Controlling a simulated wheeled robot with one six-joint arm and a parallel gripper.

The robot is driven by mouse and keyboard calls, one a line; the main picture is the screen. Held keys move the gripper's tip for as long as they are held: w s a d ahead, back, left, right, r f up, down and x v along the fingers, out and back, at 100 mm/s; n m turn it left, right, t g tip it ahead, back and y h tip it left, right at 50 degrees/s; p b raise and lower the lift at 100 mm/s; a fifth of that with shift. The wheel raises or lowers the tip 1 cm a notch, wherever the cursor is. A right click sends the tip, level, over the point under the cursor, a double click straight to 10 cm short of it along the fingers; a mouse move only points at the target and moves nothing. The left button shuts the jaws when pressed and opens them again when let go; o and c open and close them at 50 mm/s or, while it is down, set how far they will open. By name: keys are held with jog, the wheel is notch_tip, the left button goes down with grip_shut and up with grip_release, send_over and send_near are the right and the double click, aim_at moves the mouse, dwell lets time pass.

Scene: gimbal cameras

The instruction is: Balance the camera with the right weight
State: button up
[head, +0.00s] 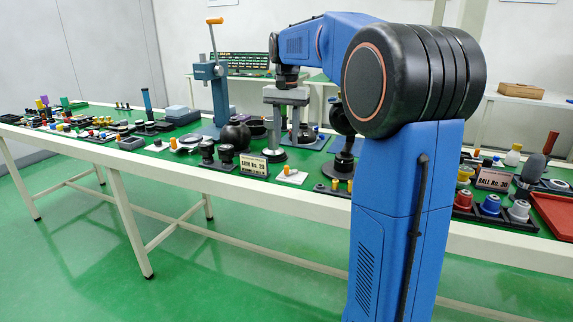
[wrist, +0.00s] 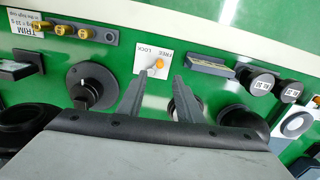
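My gripper (head: 284,135) points down over the middle of the table, fingers apart and nothing between them. In the wrist view its two grey fingers (wrist: 160,68) stand on either side of a white FREE/LOCK card (wrist: 151,62) with an orange lever; the card (head: 291,178) also shows in the head view. Two black labelled cylinders (wrist: 262,82) stand right of the fingers; they look like weights (head: 207,151) beside the "No. 20" sign (head: 253,166). A TRIM strip (wrist: 75,31) with brass knobs lies upper left. I cannot tell which object is the camera.
A black knob on a round base (wrist: 92,85) is close left of the fingers. A blue press-like stand (head: 215,90) rises left of my arm. Coloured cylinders (head: 490,205), a "BALL No. 30" sign (head: 493,180) and a red tray (head: 555,212) are at right. The left tabletop is crowded.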

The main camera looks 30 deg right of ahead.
aim_at(286, 166)
notch_tip(286, 166, down, 10)
dwell(0.5)
grip_shut()
